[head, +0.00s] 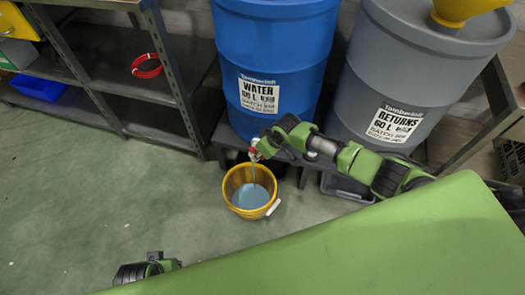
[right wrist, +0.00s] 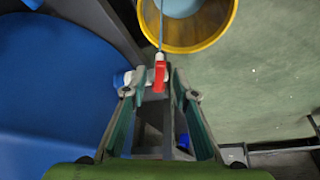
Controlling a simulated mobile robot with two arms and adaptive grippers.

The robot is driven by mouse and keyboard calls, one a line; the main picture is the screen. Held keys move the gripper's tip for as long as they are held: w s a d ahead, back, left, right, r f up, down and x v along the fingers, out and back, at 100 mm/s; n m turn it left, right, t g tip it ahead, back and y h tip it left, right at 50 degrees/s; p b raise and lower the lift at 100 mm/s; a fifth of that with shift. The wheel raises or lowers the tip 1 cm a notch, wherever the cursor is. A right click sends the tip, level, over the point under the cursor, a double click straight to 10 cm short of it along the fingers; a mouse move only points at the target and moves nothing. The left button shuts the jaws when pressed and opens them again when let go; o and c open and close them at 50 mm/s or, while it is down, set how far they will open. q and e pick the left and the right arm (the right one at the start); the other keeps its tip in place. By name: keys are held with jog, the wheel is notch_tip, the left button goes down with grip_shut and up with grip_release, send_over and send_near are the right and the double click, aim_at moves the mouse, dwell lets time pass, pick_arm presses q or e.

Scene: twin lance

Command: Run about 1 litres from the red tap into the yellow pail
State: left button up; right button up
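The yellow pail (head: 232,202) stands upright on the floor below the blue WATER drum (head: 275,50), with pale blue liquid (head: 250,196) inside. Its rim also shows in the right wrist view (right wrist: 222,35). The red tap (right wrist: 160,73) has a white spout, and a thin bluish stream (right wrist: 161,28) runs from it into the pail. In the head view the tap (head: 253,153) is partly hidden by my right gripper (head: 262,148). The right gripper's fingers stand apart on either side of the red handle. My left gripper (head: 150,268) is low at the left; its fingers are not clear.
A grey RETURNS drum (head: 400,80) with a yellow funnel (head: 462,10) stands right of the blue drum. A grey shelf (head: 110,45) at the left holds a red ring (head: 147,66) and a blue bin (head: 38,87). The green floor left of the pail is clear.

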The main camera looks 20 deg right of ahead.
jog(key=v, duration=1.2)
